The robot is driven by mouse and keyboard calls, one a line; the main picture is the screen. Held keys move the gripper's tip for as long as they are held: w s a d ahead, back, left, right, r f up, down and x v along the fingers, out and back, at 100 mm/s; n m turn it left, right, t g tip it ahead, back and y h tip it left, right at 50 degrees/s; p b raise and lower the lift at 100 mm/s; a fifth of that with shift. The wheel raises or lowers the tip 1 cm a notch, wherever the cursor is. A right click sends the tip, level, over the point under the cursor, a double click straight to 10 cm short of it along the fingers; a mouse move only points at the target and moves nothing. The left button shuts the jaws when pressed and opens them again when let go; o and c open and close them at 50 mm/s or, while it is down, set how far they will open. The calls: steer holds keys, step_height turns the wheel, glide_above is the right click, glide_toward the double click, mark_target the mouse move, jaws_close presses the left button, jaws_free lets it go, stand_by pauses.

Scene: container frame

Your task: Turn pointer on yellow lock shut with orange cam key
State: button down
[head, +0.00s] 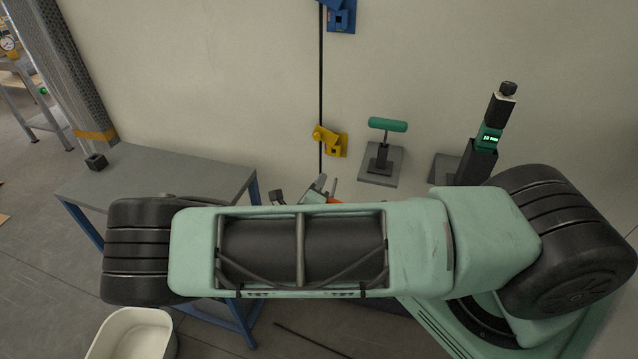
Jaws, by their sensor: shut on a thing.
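The yellow lock (330,140) is mounted on the pale wall beside a thin black vertical seam. It is too small here to read where its pointer stands. My gripper (326,187) shows only in part, below the yellow lock and just above my large green forearm, which hides most of it. It is shut on the orange cam key (335,200), of which only a small orange piece shows. The key's working end cannot be made out. The gripper and key appear apart from the lock in this view.
A blue lock (341,16) is higher on the same seam. A green-handled T-shaped tool (388,125) stands on a grey plate to the right, near a black device with a lit display (489,138). A grey table (150,175) is at left; a white bin (133,335) is below.

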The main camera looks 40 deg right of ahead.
steer(key=m+g+p, duration=0.2)
steer(key=m+p, duration=0.4)
steer(key=p, duration=0.1)
glide_toward(326, 141)
steer(key=shift+w+d+f+m+h, duration=0.2)
steer(key=shift+w+d, duration=0.25)
steer(key=shift+d, duration=0.4)
steer(key=shift+w+d+f+m+h, duration=0.1)
steer(key=shift+w+d+f+h, duration=0.15)
steer(key=shift+w+d, duration=0.4)
stand_by(0.6)
steer(key=shift+x, duration=1.45)
stand_by(2.1)
